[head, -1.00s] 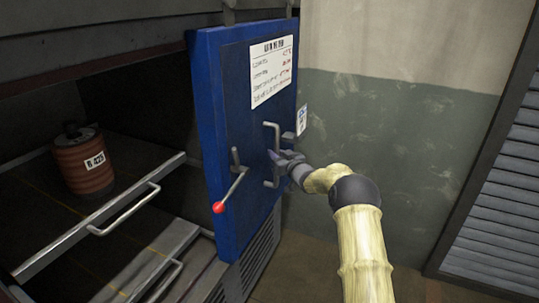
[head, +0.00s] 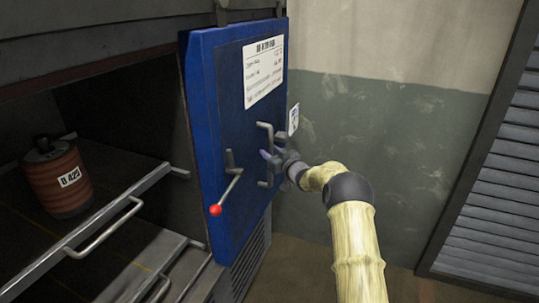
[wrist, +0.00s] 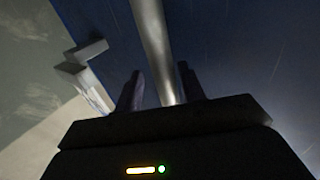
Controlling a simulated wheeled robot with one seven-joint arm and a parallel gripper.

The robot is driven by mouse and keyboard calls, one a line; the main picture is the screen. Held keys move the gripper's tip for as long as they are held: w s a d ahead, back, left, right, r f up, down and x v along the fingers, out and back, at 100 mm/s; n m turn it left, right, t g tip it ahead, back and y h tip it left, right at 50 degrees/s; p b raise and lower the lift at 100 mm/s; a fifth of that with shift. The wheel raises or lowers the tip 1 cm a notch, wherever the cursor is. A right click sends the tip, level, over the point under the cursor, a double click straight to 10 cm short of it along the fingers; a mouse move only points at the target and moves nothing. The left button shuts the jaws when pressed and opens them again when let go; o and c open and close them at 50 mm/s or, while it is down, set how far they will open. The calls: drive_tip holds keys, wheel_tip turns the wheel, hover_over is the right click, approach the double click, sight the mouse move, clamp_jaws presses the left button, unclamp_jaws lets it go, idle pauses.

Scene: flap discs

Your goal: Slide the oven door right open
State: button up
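The blue oven door (head: 235,120) stands at the right of the dark oven opening in the head view, leaving the left part open. Its face carries a bent metal pull handle (head: 265,131). My gripper (head: 272,158) is at this handle. In the wrist view my gripper (wrist: 161,88) has its two fingers apart, one on each side of the handle's bar (wrist: 155,45). Narrow gaps show beside the bar, and I see no clear grip. The bar's lower part is hidden behind the gripper body.
A red-tipped lever (head: 228,190) sticks out from the door left of my gripper. Inside the oven, a brown ribbed canister (head: 57,180) stands on a pull-out shelf with a handle (head: 105,228). A wall (head: 390,130) and a louvred panel (head: 490,190) are at the right.

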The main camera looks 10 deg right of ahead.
drive_tip(key=shift+s+a+f, duration=0.1)
drive_tip(key=shift+s+f, duration=0.05)
drive_tip(key=b+v, duration=0.2)
drive_tip(key=v, duration=1.5)
drive_tip(key=shift+s, duration=0.1)
drive_tip(key=s+a+r+m+g+h+p, duration=0.1)
drive_tip(key=s+g+h+p, duration=0.3)
drive_tip(key=s, duration=1.4)
drive_tip(key=s+a+r+m+g+h+p, duration=0.2)
drive_tip(key=s+r+m+g+h+p, duration=0.2)
drive_tip(key=s, duration=1.4)
drive_tip(key=g+p, duration=0.3)
drive_tip(key=g, duration=0.2)
drive_tip(key=shift+s+a, duration=0.3)
